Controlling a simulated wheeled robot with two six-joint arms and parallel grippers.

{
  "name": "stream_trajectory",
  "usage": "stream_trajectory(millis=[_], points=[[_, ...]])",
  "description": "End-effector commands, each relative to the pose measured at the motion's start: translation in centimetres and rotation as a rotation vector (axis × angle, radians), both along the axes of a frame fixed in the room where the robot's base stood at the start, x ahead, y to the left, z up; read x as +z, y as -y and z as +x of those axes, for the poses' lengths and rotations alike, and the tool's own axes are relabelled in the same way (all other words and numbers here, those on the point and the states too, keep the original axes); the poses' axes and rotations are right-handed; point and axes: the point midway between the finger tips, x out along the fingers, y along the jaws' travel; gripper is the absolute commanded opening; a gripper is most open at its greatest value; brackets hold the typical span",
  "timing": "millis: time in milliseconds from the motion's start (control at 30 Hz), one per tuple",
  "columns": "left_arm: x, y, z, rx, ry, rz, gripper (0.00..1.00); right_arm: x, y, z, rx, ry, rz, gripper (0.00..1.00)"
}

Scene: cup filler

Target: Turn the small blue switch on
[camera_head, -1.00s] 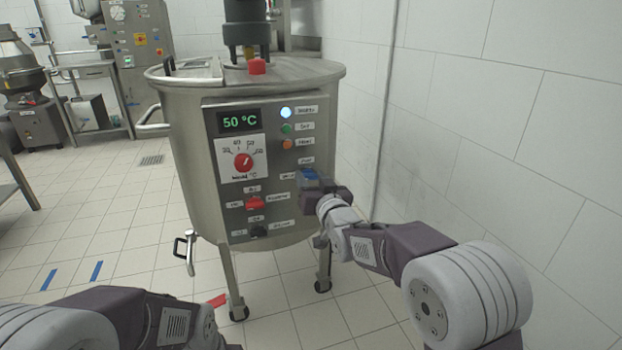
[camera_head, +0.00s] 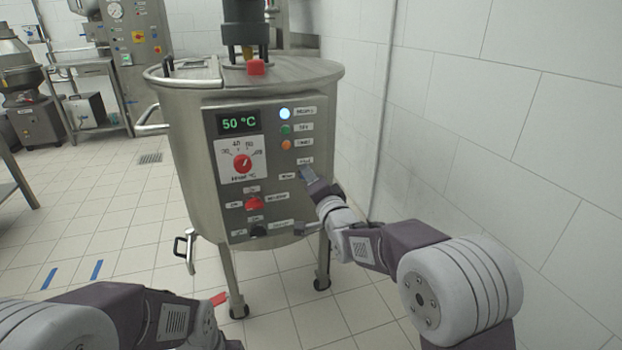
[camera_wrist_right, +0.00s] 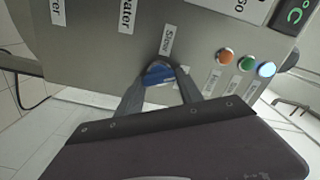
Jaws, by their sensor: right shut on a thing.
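The small blue switch (camera_wrist_right: 158,74) sits on the steel control panel (camera_head: 222,178), beside a label that seems to read "Slow". In the wrist view its blue body shows between the two fingers of my right gripper (camera_wrist_right: 163,72), which is shut on it. In the head view my right gripper (camera_head: 308,177) is at the right edge of the panel and covers most of the switch. My left arm (camera_head: 115,312) lies low in the head view. Only a dark bit of my left gripper's body shows at the bottom edge; its fingers are hidden.
The panel also has a red temperature knob (camera_head: 243,163), a red switch (camera_head: 254,203), a black switch (camera_head: 259,230) and round lights, the top one (camera_head: 285,113) lit bluish white. The display (camera_head: 239,123) reads 50 °C. A white tiled wall (camera_head: 500,130) stands close on the right.

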Motion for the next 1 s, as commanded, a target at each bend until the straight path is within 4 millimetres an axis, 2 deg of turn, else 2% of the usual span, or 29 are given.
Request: stream_trajectory(millis=[500,1000], points=[[0.53,0.00,0.00,0.000,0.000,0.000,0.36,-0.28,0.04,0.01,0.000,-0.119,0.357,0.03],[0.62,0.00,0.00,0.000,0.000,0.000,0.36,-0.37,0.03,0.00,0.000,-0.152,0.457,0.03]])
